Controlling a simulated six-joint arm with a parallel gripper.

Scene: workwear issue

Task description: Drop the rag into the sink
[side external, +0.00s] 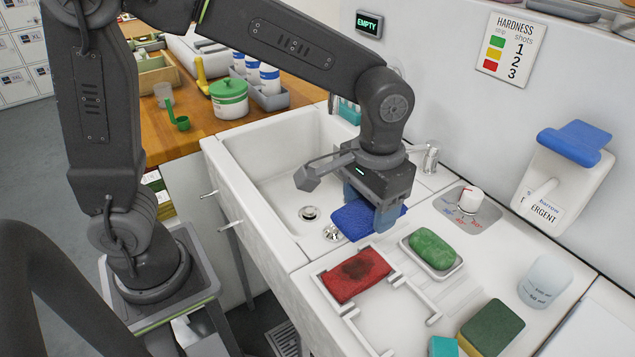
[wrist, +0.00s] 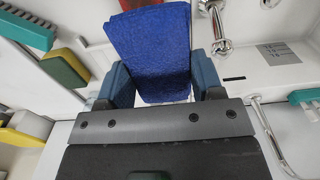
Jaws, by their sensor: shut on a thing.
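A blue rag (side external: 350,219) is held between the jaws of my gripper (side external: 378,212), over the near right end of the white sink (side external: 262,165) in the side view. In the wrist view the blue rag (wrist: 150,50) spans the gap between the fingers of my gripper (wrist: 160,84). The rag appears raised, with the drain area behind and below it. A red cloth with a dark stain (side external: 357,274) lies in a white frame on the counter, apart from my gripper. The rag's underside is hidden.
A green soap bar (side external: 433,249) sits in a dish right of the sink, near a white knob (side external: 470,199). A chrome tap (side external: 428,158) stands at the sink's back edge. A green sponge (side external: 491,328) and a white cup (side external: 545,281) stand on the counter.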

